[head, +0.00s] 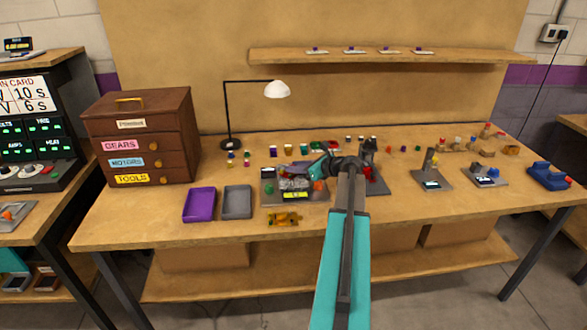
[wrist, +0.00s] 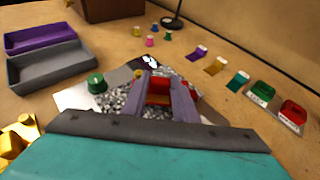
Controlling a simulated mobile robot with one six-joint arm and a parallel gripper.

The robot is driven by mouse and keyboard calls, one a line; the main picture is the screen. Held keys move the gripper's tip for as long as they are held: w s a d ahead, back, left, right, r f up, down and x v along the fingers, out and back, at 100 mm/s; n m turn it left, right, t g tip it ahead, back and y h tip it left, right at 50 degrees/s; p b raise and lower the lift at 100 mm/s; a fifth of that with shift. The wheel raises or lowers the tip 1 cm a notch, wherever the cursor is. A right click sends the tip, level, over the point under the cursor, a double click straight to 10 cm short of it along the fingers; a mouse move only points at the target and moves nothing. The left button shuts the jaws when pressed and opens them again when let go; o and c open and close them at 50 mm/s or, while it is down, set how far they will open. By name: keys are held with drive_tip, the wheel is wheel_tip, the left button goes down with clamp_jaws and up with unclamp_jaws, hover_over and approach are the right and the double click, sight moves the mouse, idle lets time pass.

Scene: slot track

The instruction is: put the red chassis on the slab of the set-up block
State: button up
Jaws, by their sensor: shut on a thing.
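My gripper (wrist: 160,84) is shut on a red part, which I take to be the red chassis (wrist: 158,98). The red part shows between the two purple-grey fingers in the wrist view; its lower side is hidden. In the head view my gripper (head: 299,169) is over the grey plate (head: 268,197) with a speckled, gravel-like middle. The plate also shows below the fingers in the wrist view (wrist: 75,98), with a green knob (wrist: 96,83) on it. I cannot tell whether the red part touches the plate, nor for certain which fixture is the set-up block.
A purple tray (head: 199,205) and a grey tray (head: 237,202) lie left of the plate. A gold part (head: 284,218) lies in front of it. A dark fixture (head: 369,148) stands just right of my gripper. Further fixtures (head: 432,181) stand right. A lamp (head: 229,115) stands behind.

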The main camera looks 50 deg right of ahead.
drive_tip(key=shift+f, duration=0.4)
drive_tip(key=o, duration=1.1)
drive_tip(key=shift+o, duration=0.2)
drive_tip(key=shift+s, duration=0.1)
drive_tip(key=b+v, duration=0.1)
drive_tip(key=v, duration=1.2)
drive_tip(key=shift+s, duration=0.35)
drive_tip(key=shift+r, duration=0.15)
